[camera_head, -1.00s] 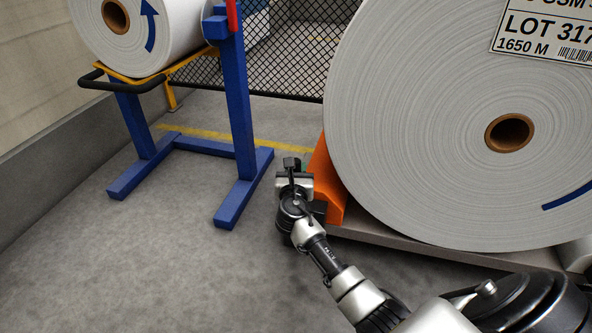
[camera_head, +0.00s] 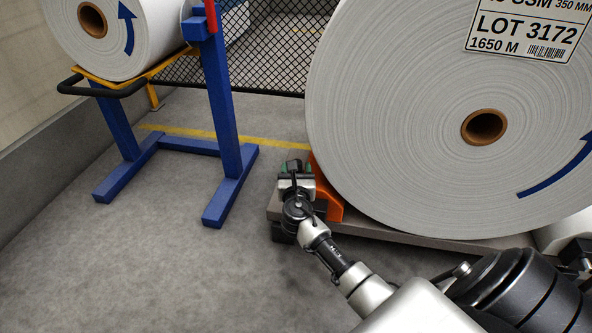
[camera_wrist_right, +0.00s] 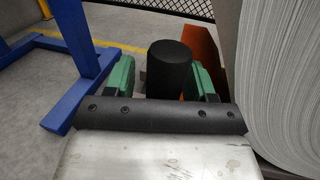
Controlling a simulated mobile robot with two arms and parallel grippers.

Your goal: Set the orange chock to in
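The orange chock (camera_head: 325,192) lies against the lower left of the big paper roll (camera_head: 400,110), on the low grey platform. In the head view my right gripper (camera_head: 295,170) is beside its left side and hides part of it. In the right wrist view the two green fingers of the gripper (camera_wrist_right: 163,80) stand apart, with an upright black cylinder (camera_wrist_right: 170,68) between them. A gap shows on the cylinder's left; on the right it is very close to the finger, and I cannot tell whether they touch. The orange chock shows behind it (camera_wrist_right: 200,60). My left gripper is out of view.
A blue stand (camera_head: 225,120) with a smaller white roll (camera_head: 120,35) is at the left. The platform's edge (camera_head: 440,241) runs under the big roll. A mesh fence (camera_head: 270,70) is behind. The floor at front left is clear.

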